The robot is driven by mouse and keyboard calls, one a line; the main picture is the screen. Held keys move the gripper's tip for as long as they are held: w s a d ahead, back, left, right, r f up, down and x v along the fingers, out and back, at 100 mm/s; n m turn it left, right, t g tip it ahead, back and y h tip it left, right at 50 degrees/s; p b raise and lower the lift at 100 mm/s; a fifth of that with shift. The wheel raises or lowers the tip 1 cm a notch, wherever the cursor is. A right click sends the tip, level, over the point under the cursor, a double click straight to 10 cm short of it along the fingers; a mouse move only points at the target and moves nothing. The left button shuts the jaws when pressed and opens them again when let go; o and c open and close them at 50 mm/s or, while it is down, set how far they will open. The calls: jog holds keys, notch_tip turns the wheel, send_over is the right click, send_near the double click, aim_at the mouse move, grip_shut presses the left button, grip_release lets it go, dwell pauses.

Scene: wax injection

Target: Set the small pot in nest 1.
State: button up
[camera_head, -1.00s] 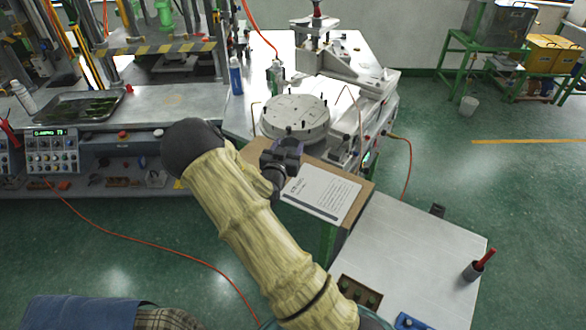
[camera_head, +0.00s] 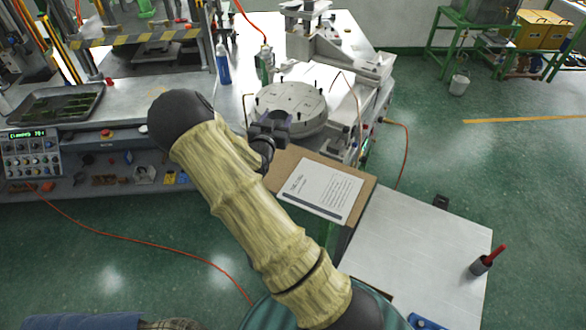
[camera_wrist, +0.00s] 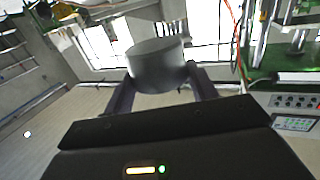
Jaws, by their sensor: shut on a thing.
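My gripper (camera_wrist: 162,86) is shut on a plain grey cylinder, which I take to be the small pot (camera_wrist: 157,62); its two dark fingers sit on either side of it. In the head view my gripper (camera_head: 270,128) is at the near left edge of a round grey fixture (camera_head: 298,97) with several dark upright pins. The held pot is small there and mostly hidden by the gripper. I cannot tell whether it touches the fixture or is above it. No nest number is readable, so I cannot tell which spot is nest 1.
A pale table (camera_head: 420,250) at right holds a dark cup with a red handle (camera_head: 481,265).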

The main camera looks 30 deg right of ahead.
jog(key=b, duration=0.7)
send_over(279, 168)
notch_tip(279, 168, down, 13)
jog(key=shift+f, duration=0.2)
jog(key=shift+f+b, duration=1.1)
jog(key=shift+f, duration=1.15)
jog(key=shift+f, duration=0.25)
jog(key=o, duration=1)
jog(key=shift+r, duration=0.1)
jog(key=shift+r, duration=0.15)
jog(key=v, duration=1.2)
